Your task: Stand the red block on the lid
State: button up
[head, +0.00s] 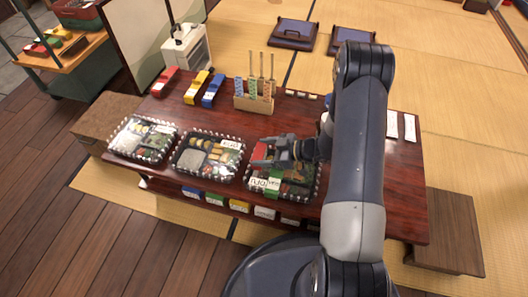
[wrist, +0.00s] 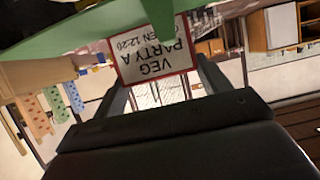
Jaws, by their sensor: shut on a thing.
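My gripper (head: 266,152) is above the rightmost lunch box, shut on a red block (head: 259,151). In the wrist view the block's white, red-edged label (wrist: 152,62) shows upside down between the two fingers, reading "VEG PARTY A". The box's clear lid (head: 304,190) lies below the gripper, with a green band (head: 273,188) and a white label at its front left. A green strip (wrist: 90,35) also crosses the wrist view close to the camera. I cannot tell whether the block touches the lid. My arm hides part of the box's right side.
Two more lidded boxes, a middle one (head: 209,156) and a left one (head: 143,139), stand on the dark red table (head: 395,190). Behind them lie red (head: 165,82), yellow (head: 197,88) and blue (head: 213,91) labelled pieces. A wooden holder (head: 254,104) with tall patterned sticks stands behind the gripper.

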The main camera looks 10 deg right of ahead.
jog(key=shift+f, duration=0.15)
jog(key=o, duration=1)
jog(key=shift+c, duration=0.2)
jog(key=shift+d+r, duration=0.1)
jog(key=shift+r, duration=0.25)
jog(key=p+v, duration=0.4)
jog(key=v, duration=0.7)
jog(key=shift+s+d, duration=0.2)
jog(key=shift+d, duration=0.1)
jog(key=shift+a, duration=0.1)
